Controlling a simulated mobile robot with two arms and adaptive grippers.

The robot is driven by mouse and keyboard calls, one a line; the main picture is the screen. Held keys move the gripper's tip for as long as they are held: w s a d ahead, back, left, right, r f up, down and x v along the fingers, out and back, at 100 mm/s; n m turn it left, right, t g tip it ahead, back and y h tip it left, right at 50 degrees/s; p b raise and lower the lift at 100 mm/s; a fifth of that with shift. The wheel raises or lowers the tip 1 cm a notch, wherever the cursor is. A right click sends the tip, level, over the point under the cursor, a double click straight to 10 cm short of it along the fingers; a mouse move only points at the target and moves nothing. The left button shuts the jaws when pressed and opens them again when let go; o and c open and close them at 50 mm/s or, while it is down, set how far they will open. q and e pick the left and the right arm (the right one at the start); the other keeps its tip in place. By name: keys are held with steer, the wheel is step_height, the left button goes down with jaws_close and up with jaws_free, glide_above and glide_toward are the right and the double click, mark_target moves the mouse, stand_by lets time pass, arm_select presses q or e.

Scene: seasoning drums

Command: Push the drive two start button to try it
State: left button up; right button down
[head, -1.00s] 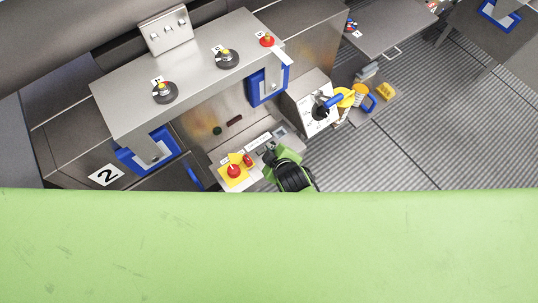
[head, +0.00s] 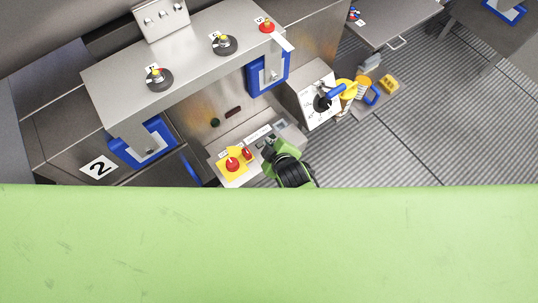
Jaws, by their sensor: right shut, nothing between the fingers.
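A small sloping control panel (head: 230,178) sits at the front of the machine marked 2. It carries a red mushroom button (head: 232,164) on a yellow plate and a smaller red button (head: 247,154) to its right. White label strips run along the panel's back. My right gripper (head: 267,149), green and black, is shut and empty over the panel's right part, to the right of the smaller red button. No start button can be made out; the gripper hides part of the panel. Whether the fingertips touch the panel is unclear. My left gripper is not in view.
Behind are a steel housing with black knobs (head: 225,44) and blue-framed latches (head: 267,73). A small shelf with yellow items (head: 389,84) lies farther right. Grated floor is clear at right.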

step_height(320, 180, down, 4)
steer(key=b, duration=0.2)
steer(key=shift+b, duration=0.3)
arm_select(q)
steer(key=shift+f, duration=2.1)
arm_select(e)
steer(key=shift+f, duration=0.5)
arm_select(q)
steer(key=shift+b, duration=0.3)
arm_select(e)
steer(key=shift+f, duration=0.1)
steer(key=shift+f, duration=0.3)
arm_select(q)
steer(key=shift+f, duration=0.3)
arm_select(e)
steer(key=shift+f, duration=0.5)
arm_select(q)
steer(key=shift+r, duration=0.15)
arm_select(e)
steer(key=shift+r, duration=0.1)
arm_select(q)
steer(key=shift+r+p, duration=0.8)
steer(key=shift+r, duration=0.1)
arm_select(e)
steer(key=shift+r, duration=0.8)
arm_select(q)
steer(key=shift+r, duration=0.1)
arm_select(e)
steer(key=shift+r, duration=0.1)
